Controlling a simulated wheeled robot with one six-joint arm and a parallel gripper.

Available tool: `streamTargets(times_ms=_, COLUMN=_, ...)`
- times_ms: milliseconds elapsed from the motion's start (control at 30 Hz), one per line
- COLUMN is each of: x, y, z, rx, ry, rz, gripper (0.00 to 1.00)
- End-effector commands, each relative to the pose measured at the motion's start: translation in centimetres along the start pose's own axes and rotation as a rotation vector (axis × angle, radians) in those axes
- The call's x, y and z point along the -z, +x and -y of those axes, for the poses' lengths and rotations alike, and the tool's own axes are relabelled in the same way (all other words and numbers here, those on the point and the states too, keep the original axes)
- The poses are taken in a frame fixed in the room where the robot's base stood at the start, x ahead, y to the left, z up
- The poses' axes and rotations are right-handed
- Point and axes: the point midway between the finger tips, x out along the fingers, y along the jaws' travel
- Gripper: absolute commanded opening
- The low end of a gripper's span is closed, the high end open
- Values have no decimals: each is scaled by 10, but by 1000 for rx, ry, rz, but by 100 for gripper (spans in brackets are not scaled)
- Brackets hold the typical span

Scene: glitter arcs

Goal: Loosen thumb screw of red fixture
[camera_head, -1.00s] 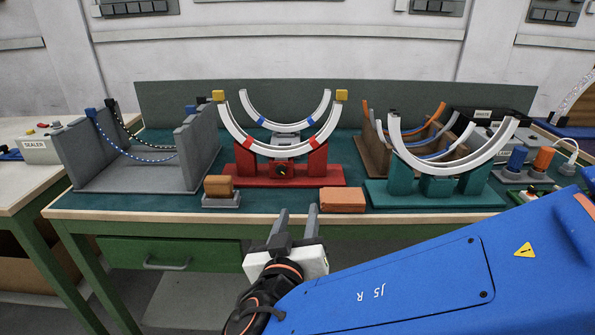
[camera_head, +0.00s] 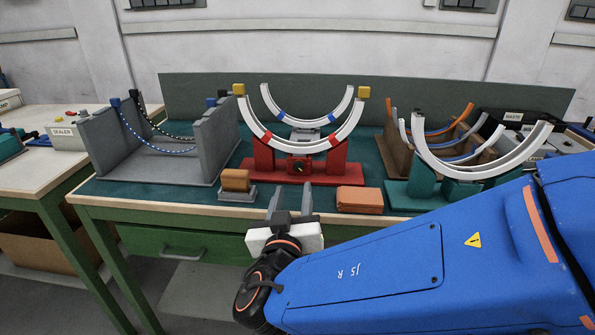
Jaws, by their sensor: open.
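The red fixture (camera_head: 264,158) stands on the bench in the middle of the view and holds a white arc (camera_head: 259,128) with red bands and yellow end blocks. A dark thumb screw (camera_head: 300,166) with a small orange mark sits on the front of its red block. My gripper (camera_head: 291,190) is open and empty. Its two grey fingers point up in the picture, in front of the bench edge and below the red fixture. It appears apart from the thumb screw. No part of the screw's face is covered.
A teal fixture (camera_head: 410,188) with a white arc stands at the right, partly behind my blue arm. An orange block (camera_head: 359,200) and a tan block on a grey base (camera_head: 238,193) lie near the front edge. A grey rack (camera_head: 208,150) with strands stands at the left.

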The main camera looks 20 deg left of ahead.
Motion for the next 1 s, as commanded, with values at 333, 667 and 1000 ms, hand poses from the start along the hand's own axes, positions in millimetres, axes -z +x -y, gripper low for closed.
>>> streamTargets(times_ms=333, x=-1, y=53, z=-1, rx=-3, ry=-1, rz=1, gripper=40)
streamTargets(times_ms=667, x=0, y=93, z=0, rx=-1, ry=0, rz=1, gripper=40)
streamTargets(times_ms=1000, x=0, y=101, z=0, rx=0, ry=0, rz=0, gripper=40)
